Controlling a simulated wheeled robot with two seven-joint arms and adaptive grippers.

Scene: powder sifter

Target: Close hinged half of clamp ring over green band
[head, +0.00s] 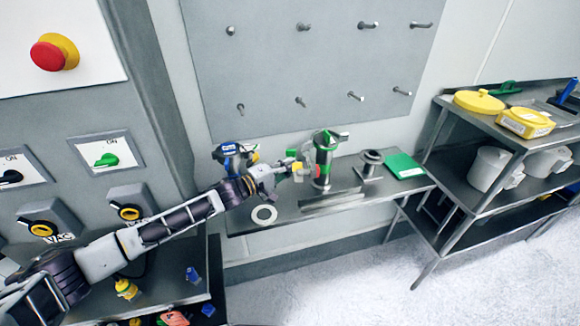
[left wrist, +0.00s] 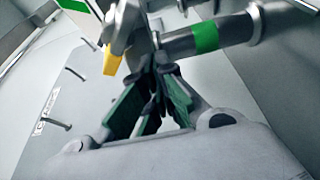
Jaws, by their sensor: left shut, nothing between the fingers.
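The green band (left wrist: 206,37) wraps a steel tube, seen sideways at the top of the left wrist view. In the head view a green part (head: 324,138) shows on the upright steel fitting on the bench, with a metal piece sticking out at its top right. A grey metal piece (left wrist: 127,25), which may be part of the clamp ring, stands by the tube with a yellow tab below it. My left gripper (head: 297,168) is at the fitting's left side. Its fingers (left wrist: 163,72) are shut and empty, close below the tube. Whether they touch it is unclear. My right gripper is out of view.
A steel flanged piece (head: 371,163) and a green pad (head: 403,166) lie right of the fitting. A white ring (head: 264,214) lies at the bench's front left. A blue device (head: 228,152) stands behind my arm. A pegboard (head: 310,60) rises behind; shelves stand right.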

